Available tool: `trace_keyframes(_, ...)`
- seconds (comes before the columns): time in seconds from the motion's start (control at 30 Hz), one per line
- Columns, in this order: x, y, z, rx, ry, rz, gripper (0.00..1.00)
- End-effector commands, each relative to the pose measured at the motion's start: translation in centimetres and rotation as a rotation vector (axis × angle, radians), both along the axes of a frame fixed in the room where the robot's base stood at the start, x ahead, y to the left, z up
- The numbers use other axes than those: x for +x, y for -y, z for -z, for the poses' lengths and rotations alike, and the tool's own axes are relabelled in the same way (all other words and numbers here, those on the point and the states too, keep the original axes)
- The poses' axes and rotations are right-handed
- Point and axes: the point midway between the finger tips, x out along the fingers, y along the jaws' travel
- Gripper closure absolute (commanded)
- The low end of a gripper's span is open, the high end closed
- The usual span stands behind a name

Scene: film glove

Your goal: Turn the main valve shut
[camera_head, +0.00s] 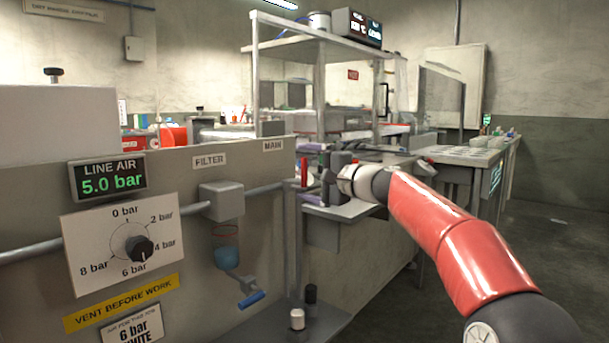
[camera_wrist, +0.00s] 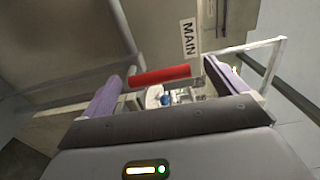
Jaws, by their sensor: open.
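The MAIN label (camera_head: 273,145) is on the grey panel, and it also shows in the wrist view (camera_wrist: 189,38). The red handle (camera_head: 304,172) of the main valve stands upright beside the panel's right end. My gripper (camera_head: 311,174) is open at it, one purple finger above and one below. In the wrist view the red handle (camera_wrist: 160,76) lies lengthwise between the two fingertips of my gripper (camera_wrist: 162,71), near both but with a small gap at the right one. I cannot tell whether the left finger touches it. The valve body is mostly hidden.
The filter (camera_head: 222,202) with a blue-handled drain (camera_head: 251,299) and the regulator dial (camera_head: 133,244) are on the panel to the left. The LINE AIR display (camera_head: 109,178) reads 5.0 bar. A shelf rack (camera_head: 320,75) and benches stand behind. Floor at right is clear.

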Motion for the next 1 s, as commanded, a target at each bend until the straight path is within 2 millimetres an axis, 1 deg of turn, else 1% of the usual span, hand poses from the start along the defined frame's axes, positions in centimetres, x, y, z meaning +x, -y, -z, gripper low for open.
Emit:
trace_keyframes(0.03, -0.6, 0.8, 0.3, -0.001, 0.001, 0.003, 0.03)
trace_keyframes(0.1, -1.3, 1.9, 0.3, -0.001, 0.002, 0.005, 0.03)
trace_keyframes(0.23, -2.7, 3.6, 0.3, -0.001, 0.001, 0.004, 0.03)
trace_keyframes(0.33, -3.4, 4.5, 0.2, -0.001, 0.001, 0.003, 0.03)
trace_keyframes(0.47, -3.9, 5.0, 0.1, 0.001, 0.001, 0.002, 0.03)
trace_keyframes(0.73, -3.9, 5.1, 0.0, 0.001, 0.000, 0.001, 0.03)
trace_keyframes(0.83, -4.4, 4.6, 0.4, -0.027, -0.003, -0.001, 0.03)
trace_keyframes(0.87, -4.9, 4.2, 0.7, -0.050, -0.006, -0.003, 0.03)
trace_keyframes(0.93, -6.5, 3.1, 1.9, -0.141, -0.013, -0.006, 0.03)
trace_keyframes(0.97, -7.5, 2.6, 2.7, -0.194, -0.017, -0.008, 0.03)
trace_keyframes(1.0, -9.1, 2.0, 4.0, -0.278, -0.024, -0.010, 0.03)
